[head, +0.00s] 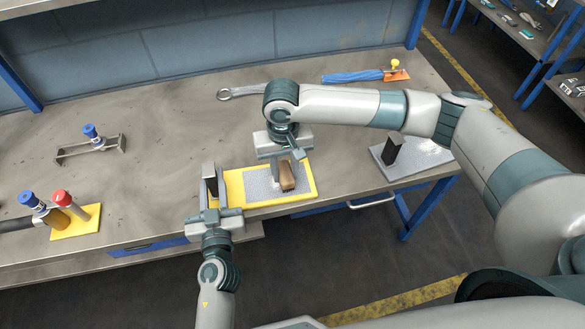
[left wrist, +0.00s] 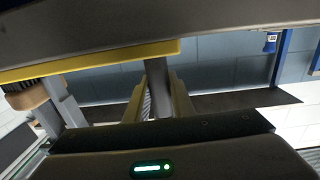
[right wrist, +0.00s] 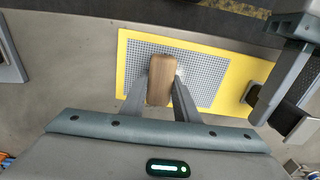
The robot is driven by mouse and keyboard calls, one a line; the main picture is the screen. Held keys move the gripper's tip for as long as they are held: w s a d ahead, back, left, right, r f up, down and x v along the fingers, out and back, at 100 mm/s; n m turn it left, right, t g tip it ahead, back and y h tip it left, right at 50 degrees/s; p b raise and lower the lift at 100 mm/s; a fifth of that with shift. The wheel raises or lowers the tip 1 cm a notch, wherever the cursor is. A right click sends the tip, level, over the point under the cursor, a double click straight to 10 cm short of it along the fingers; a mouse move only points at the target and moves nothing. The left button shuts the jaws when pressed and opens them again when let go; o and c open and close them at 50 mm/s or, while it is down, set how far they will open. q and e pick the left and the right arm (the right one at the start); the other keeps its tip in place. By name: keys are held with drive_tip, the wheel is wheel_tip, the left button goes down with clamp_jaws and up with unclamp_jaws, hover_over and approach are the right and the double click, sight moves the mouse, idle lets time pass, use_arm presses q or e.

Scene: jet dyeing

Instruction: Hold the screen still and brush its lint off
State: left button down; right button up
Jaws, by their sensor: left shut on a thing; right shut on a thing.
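The screen is a grey mesh panel (head: 256,186) with a yellow border (head: 308,182), lying flat near the bench's front edge. It also shows in the right wrist view (right wrist: 210,76). A wooden-backed brush (head: 289,174) stands over the mesh. My right gripper (right wrist: 160,88) is shut on the brush from above, and its bristles are mostly hidden in the wrist view. My left gripper (head: 211,196) is at the screen's left end, shut on a grey handle-like part (left wrist: 158,90) there; the exact grip is partly hidden. I cannot make out lint.
A dark-topped block on a grey plate (head: 425,163) lies to the right. A wrench (head: 245,91) and a blue tool (head: 352,77) lie behind. Bare bench lies between.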

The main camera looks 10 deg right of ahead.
sight(272, 179)
drive_tip(key=a, duration=0.4)
drive_tip(key=shift+w, duration=0.45)
drive_tip(key=shift+d+f, duration=0.1)
drive_tip(key=shift+d, duration=0.2)
drive_tip(key=shift+s+d, duration=0.1)
drive_tip(key=shift+d, duration=2.85)
drive_tip(key=shift+s+d, duration=0.1)
drive_tip(key=shift+d, duration=0.35)
drive_tip(key=shift+a, duration=3.75)
drive_tip(key=r, duration=0.2)
drive_tip(key=shift+w+r, duration=0.3)
wheel_tip(272, 179, up, 6)
drive_tip(key=shift+s+f, duration=0.1)
